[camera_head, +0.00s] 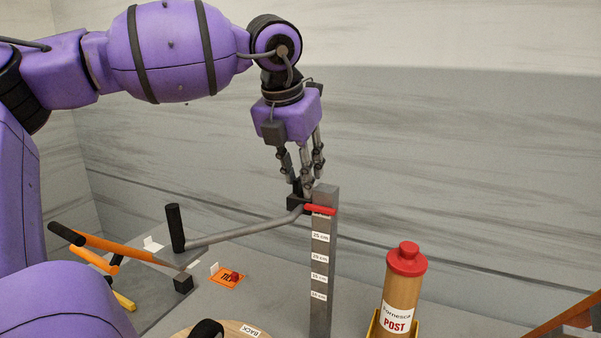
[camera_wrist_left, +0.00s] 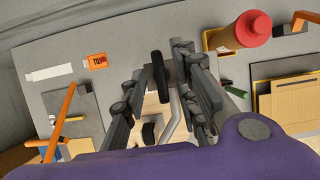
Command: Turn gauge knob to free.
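The gauge is a grey upright post (camera_head: 321,270) with centimetre labels. A red pointer (camera_head: 320,210) and a black slider block sit near its top. A bent grey rod (camera_head: 245,233) runs left from the block to a black handle (camera_head: 175,228). The black knob (camera_head: 295,188) is by the post top, partly hidden by fingers. My left gripper (camera_head: 306,185) points down at the knob. In the left wrist view the knob (camera_wrist_left: 159,72) lies between my left fingers, which stand apart, with gaps seeming to show beside it. Whether they touch it is unclear. My right gripper is not in view.
A red-capped brown post tube (camera_head: 405,285) stands right of the gauge. An orange tag (camera_head: 227,276), orange-handled tools (camera_head: 110,246) and a small dark block (camera_head: 183,283) lie left. A round wooden board marked BACK (camera_head: 230,330) is at the front. A grey wall is behind.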

